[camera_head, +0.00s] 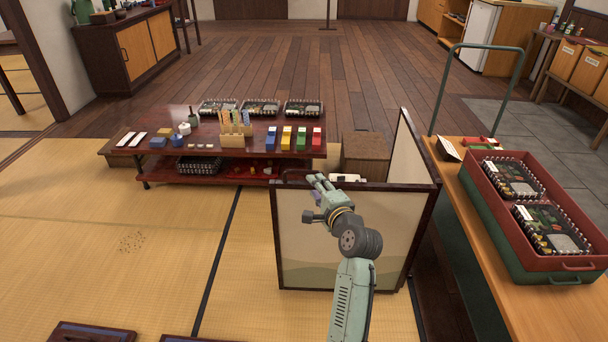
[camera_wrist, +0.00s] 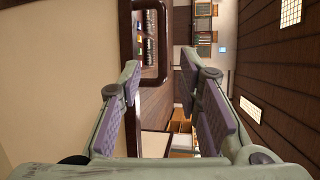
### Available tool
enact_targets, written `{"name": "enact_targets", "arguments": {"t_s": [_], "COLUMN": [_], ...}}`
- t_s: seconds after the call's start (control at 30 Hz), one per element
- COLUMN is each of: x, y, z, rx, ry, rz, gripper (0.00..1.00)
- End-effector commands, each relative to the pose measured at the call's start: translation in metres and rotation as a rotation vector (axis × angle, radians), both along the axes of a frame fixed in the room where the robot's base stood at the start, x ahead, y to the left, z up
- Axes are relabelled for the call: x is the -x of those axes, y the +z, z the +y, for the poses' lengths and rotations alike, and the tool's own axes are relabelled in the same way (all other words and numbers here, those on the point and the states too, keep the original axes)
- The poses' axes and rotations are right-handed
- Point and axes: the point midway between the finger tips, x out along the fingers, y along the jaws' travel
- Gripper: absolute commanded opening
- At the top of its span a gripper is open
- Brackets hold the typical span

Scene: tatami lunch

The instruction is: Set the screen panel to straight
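The folding screen stands right of centre in the head view, with cream panels in dark wooden frames. Its front panel (camera_head: 300,240) faces me, and its other panel (camera_head: 408,160) runs back from the right end, so the two meet at a sharp corner. In the wrist view my gripper (camera_wrist: 158,68) is open and empty.
A low red table (camera_head: 180,170) with bottles, coloured blocks and trays stands behind the screen to the left. A wooden counter (camera_head: 490,250) with a red crate (camera_head: 500,215) is close on the right. A wooden box (camera_head: 367,152) stands behind the screen. Tatami to the left is mostly clear.

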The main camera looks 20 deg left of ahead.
Motion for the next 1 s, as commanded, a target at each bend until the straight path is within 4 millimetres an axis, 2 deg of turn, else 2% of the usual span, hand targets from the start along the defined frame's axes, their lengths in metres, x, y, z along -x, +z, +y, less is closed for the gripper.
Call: {"name": "enact_targets", "arguments": {"t_s": [0.3,0.5,0.7,0.93,1.0], "x": [-0.045,-0.067,-0.074,-0.074,-0.074], "y": [-0.007,-0.013,-0.015,-0.015,-0.015], "z": [0.039,0.056,0.062,0.062,0.062], "rx": [0.003,0.003,0.004,0.004,0.004], "ry": [0.004,0.002,0.001,0.001,0.001], "rz": [-0.005,-0.007,-0.007,-0.008,-0.007], "gripper": [0.31,0.31,0.31,0.31,0.27]}}
